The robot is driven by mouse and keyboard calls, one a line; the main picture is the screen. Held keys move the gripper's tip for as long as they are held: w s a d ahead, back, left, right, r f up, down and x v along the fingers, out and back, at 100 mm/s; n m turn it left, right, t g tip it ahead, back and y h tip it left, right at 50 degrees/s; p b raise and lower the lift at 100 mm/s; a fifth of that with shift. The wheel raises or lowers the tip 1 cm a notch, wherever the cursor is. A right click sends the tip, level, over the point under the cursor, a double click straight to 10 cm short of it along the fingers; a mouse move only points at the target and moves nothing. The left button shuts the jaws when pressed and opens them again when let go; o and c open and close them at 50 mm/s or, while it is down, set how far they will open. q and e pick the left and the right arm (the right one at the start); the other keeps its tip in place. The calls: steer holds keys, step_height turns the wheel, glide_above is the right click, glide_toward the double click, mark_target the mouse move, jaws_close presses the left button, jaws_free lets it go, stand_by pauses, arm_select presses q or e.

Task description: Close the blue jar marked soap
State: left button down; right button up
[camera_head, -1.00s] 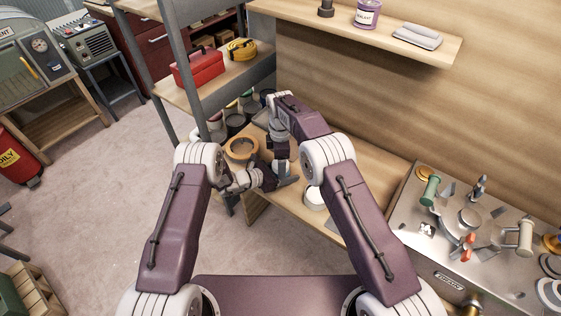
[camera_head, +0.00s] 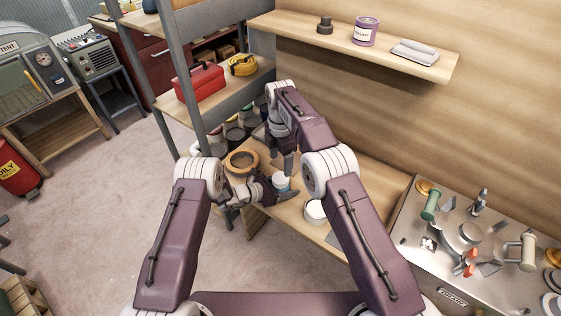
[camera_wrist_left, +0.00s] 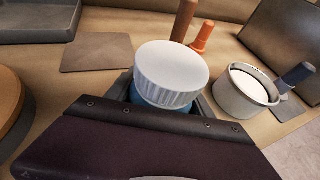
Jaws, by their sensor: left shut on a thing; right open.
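The blue jar (camera_wrist_left: 165,101) has a ribbed white lid (camera_wrist_left: 172,72) resting on its top in the left wrist view. I cannot tell whether the lid is tightened. The jar also shows small in the head view (camera_head: 282,186); its marking is not legible. My left gripper (camera_head: 277,188) is shut around the jar's body, low over the bench; its own dark housing hides the jar's lower part in the wrist view. My right gripper (camera_head: 287,168) is open and empty, pointing down just above and beside the jar.
A metal tin with white contents (camera_wrist_left: 249,88) stands right of the jar. Brown and orange handles (camera_wrist_left: 203,36) stand behind the jar. A steel worktop (camera_head: 410,225) with tools is at right.

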mark_target(280, 177)
stand_by(0.3)
step_height(280, 177, down, 8)
steer(key=shift+r, duration=0.1)
stand_by(0.3)
steer(key=c, duration=1.4)
steer(key=m, duration=0.6)
steer(key=shift+c, duration=0.2)
steer(key=o, duration=1.5)
